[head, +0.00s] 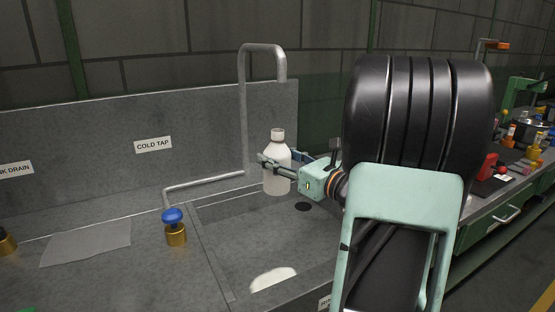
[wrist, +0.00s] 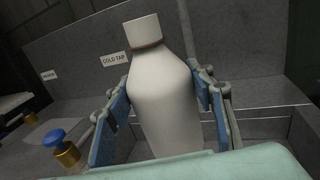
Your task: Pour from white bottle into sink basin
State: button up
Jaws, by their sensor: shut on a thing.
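The white bottle (head: 278,172) is held upright above the far part of the sink basin (head: 240,232). A cap-like white top shows on it, clearest in the wrist view. My gripper (head: 277,172) is shut around the bottle's body, coming from the right. In the wrist view the bottle (wrist: 160,95) stands between the two blue-padded fingers of my gripper (wrist: 160,120), slightly tilted in the picture. The basin is grey, with a dark round drain hole (head: 303,206). A pale patch (head: 273,280) lies on the basin floor near the front. My arm hides the basin's right side.
A grey pipe tap (head: 244,110) rises behind the basin, close to the bottle's left. A blue-knobbed brass valve (head: 175,228) stands left of the basin, by a grey cloth-like sheet (head: 87,242). A cluttered green bench (head: 500,205) stands at the right.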

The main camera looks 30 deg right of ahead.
jog(key=shift+w+f+t+b, duration=0.25)
jog(key=shift+f+b, duration=0.55)
jog(key=shift+b, duration=0.4)
jog(key=shift+w+f+t+b, duration=0.1)
jog(key=shift+f+t+b, duration=0.15)
jog(key=shift+f+b, duration=0.7)
jog(key=shift+w+a+r+t+b, duration=0.1)
jog(key=shift+w+t+b, duration=0.15)
jog(key=shift+b, duration=0.95)
jog(key=shift+r, duration=0.15)
jog(key=shift+w+a+f+t+y+b, duration=0.1)
jog(key=shift+w+f+t+y+b, duration=0.25)
jog(key=shift+b, duration=0.75)
jog(key=shift+s+r, duration=0.15)
jog(key=shift+r, duration=0.2)
jog(key=shift+f+t+b, duration=0.2)
jog(key=shift+t+b, duration=0.2)
jog(key=shift+b, duration=0.15)
jog(key=shift+w+b, duration=0.2)
jog(key=shift+b, duration=0.35)
